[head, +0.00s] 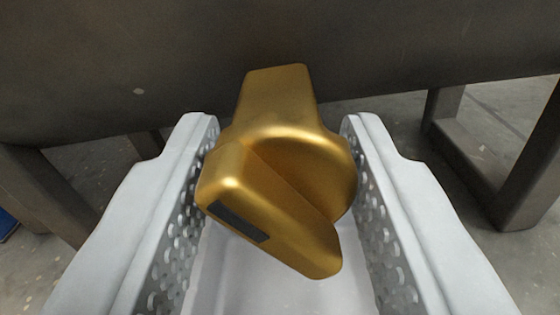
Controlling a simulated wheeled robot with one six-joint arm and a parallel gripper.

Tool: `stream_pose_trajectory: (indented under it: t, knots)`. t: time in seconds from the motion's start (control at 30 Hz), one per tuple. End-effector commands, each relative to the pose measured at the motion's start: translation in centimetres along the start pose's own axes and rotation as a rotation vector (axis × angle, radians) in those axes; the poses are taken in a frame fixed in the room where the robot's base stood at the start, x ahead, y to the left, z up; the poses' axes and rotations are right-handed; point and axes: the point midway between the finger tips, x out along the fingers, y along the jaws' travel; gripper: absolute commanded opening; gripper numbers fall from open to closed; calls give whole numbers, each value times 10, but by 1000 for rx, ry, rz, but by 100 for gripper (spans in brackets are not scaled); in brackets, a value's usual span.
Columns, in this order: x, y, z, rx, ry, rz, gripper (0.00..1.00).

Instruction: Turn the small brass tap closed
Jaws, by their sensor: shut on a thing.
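The small brass tap (285,125) sticks out from the dark hopper body (400,50) in the middle of the head view. Its handle (265,205) is a thick bar lying diagonally, from upper left to lower right. A dark inset mark shows at the handle's left end. My gripper (280,150) has its two pale perforated fingers on either side of the tap. It is shut on the tap, with the left finger by the handle's upper left end and the right finger by the round body. The inner contact faces are partly hidden.
Dark metal legs of the hopper stand at left (45,190) and right (525,165). A grey speckled concrete floor (500,110) shows beneath. A small blue thing (7,224) is cut off at the left edge.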

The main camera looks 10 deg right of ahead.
Motion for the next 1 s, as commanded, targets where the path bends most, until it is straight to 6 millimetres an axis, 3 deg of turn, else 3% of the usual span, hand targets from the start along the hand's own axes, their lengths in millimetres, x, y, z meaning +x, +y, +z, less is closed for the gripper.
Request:
stream_pose_trajectory:
  t: [0.27,0.3,0.4,0.77,1.0]
  knots:
    - [0,0,0,2,0,0,14]
    - [0,0,0,2,0,0,43]
    - [0,0,0,2,0,0,59]
    - [-4,0,0,1,-1,0,59]
    - [-39,0,1,0,-4,-1,59]
